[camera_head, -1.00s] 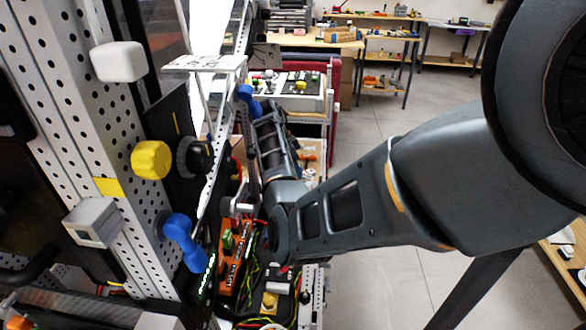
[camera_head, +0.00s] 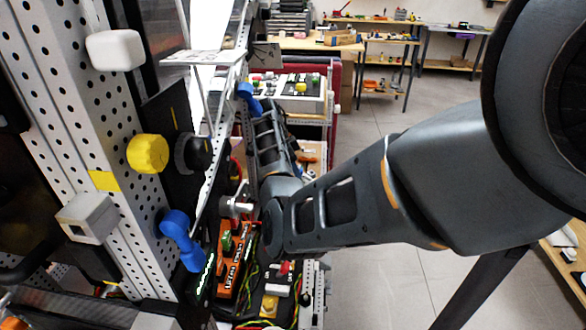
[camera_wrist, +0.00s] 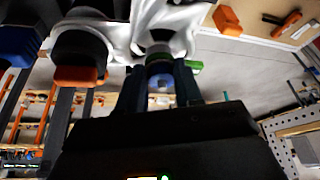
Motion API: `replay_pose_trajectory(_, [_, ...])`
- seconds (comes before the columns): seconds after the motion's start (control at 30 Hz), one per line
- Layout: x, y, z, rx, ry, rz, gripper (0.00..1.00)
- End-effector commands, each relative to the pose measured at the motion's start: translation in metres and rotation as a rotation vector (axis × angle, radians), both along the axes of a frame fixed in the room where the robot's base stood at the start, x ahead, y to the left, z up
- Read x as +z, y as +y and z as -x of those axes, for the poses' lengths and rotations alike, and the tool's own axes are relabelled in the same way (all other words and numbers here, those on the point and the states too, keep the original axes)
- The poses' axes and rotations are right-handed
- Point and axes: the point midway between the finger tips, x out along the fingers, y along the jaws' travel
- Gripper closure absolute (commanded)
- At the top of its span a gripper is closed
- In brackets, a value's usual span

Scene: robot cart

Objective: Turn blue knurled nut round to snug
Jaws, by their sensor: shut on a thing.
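In the wrist view, a blue round part (camera_wrist: 160,80), which looks like the blue knurled nut, sits between the two dark fingers of my gripper (camera_wrist: 160,92). A grey ring shows just above it. The fingers are closed on its sides; its knurling is too small and dim to make out.
In the head view, a blue handle (camera_head: 181,240), a yellow knob (camera_head: 147,154) and a black knob (camera_head: 193,153) stick out from the perforated column (camera_head: 72,120). Wires and an orange block (camera_head: 235,262) lie below. Open floor lies to the right.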

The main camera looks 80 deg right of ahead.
Motion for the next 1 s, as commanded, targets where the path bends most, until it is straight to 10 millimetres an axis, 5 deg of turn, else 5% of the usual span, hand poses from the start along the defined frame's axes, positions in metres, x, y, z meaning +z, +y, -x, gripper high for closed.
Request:
replay_pose_trajectory(0.1, [-0.002, 0.0004, 0.0012, -0.013, -0.001, -0.003, 1.0])
replay_pose_trajectory(0.13, [-0.002, 0.0003, 0.0013, -0.017, -0.001, -0.003, 0.64])
replay_pose_trajectory(0.43, [-0.001, -0.0004, 0.0013, -0.015, 0.0, 0.001, 0.36])
replay_pose_trajectory(1.0, [-0.0003, -0.0015, 0.0013, -0.016, -0.002, 0.004, 0.4])
